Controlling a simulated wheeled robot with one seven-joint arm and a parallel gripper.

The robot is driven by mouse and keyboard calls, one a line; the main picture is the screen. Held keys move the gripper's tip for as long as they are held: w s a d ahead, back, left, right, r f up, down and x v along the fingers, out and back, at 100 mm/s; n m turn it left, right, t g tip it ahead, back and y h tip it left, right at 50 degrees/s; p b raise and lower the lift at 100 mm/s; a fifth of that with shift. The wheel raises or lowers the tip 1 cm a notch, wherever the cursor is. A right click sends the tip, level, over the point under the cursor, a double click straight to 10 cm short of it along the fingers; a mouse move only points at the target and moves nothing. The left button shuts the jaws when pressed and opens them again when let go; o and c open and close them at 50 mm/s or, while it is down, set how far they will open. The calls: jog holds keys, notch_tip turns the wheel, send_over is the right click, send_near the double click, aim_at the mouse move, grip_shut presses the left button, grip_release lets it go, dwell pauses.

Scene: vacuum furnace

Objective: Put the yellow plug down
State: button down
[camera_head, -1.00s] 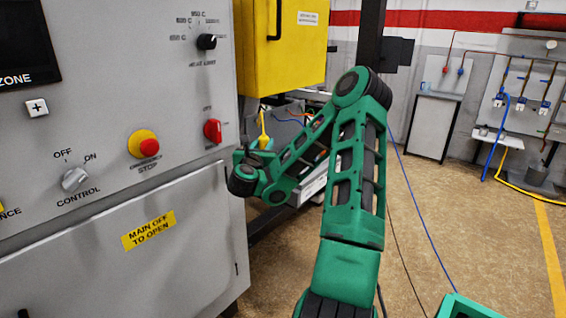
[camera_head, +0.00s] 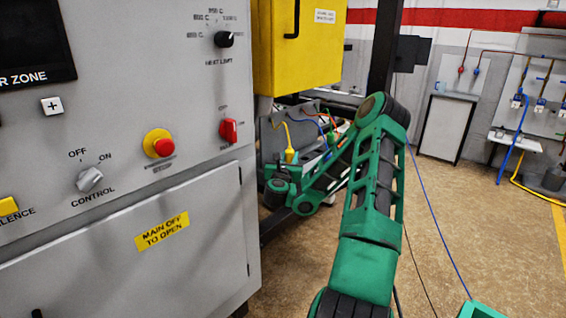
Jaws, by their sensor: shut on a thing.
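The yellow plug (camera_head: 290,155) shows small in the head view, just above my wrist, with a yellow cable rising and looping to the left from its top. My gripper (camera_head: 289,165) is at the end of my green arm, at the plug's lower part. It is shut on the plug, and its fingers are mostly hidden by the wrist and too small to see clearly. The plug is roughly upright, in front of a grey panel (camera_head: 268,140) behind the furnace cabinet. Whether its lower end touches anything is hidden.
The grey control cabinet (camera_head: 215,180) stands close on the left. A yellow box (camera_head: 297,50) overhangs the panel area. Blue and orange cables (camera_head: 325,120) run near the plug. Open floor (camera_head: 460,220) lies to the right, crossed by a thin blue hose.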

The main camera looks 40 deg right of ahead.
jog(key=shift+f, duration=0.5)
jog(key=shift+f, duration=0.4)
jog(key=c, duration=1.4)
grip_release()
jog(key=shift+r, duration=0.25)
jog(key=shift+s+a+r, duration=0.1)
jog(key=shift+a+r, duration=0.1)
jog(key=v, duration=1.1)
jog(key=shift+s+a, duration=0.2)
jog(key=shift+a, duration=0.05)
